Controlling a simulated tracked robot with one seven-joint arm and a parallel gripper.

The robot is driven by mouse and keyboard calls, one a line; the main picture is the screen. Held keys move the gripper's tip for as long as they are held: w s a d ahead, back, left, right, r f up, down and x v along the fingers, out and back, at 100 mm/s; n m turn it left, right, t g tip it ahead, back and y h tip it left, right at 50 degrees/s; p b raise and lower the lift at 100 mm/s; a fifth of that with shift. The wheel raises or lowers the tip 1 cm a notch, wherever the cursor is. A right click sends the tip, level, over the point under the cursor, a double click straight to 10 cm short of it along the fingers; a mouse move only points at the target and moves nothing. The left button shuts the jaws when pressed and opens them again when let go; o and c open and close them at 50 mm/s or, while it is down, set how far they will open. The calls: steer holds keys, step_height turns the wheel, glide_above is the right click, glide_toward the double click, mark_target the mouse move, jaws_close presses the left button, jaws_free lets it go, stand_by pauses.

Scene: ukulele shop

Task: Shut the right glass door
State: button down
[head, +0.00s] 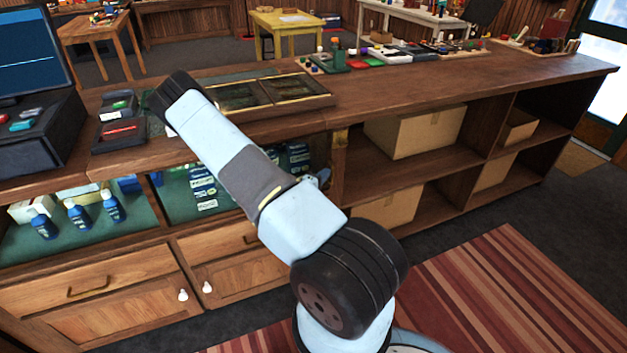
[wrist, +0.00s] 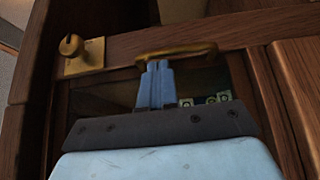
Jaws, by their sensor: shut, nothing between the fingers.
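In the wrist view, a glass door (wrist: 110,92) with a dark pane shows behind and around my gripper. A brass bar handle (wrist: 178,48) runs along the wooden rail at the pane's top. My gripper (wrist: 157,65) has its two pale blue fingers together and empty. The fingertips are just below or in front of the handle; I cannot tell whether they touch it. In the head view my arm crosses the counter front and hides part of the glazed section (head: 207,195). My gripper is hidden there. I cannot tell how far the door stands open.
A brass knob on a plate (wrist: 85,55) is left of the handle in the wrist view. The wooden counter (head: 430,90) holds a framed two-pane case (head: 262,94) and small trays. Open shelves at right hold cardboard boxes (head: 415,132). A striped rug (head: 500,290) covers clear floor.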

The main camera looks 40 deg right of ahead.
steer(key=shift+s+d+r, duration=0.15)
steer(key=shift+s+d, duration=0.15)
steer(key=shift+d, duration=0.1)
steer(key=s+a, duration=0.1)
steer(key=a, duration=1.2)
steer(key=shift+a+f, duration=0.2)
steer(key=shift+a, duration=0.2)
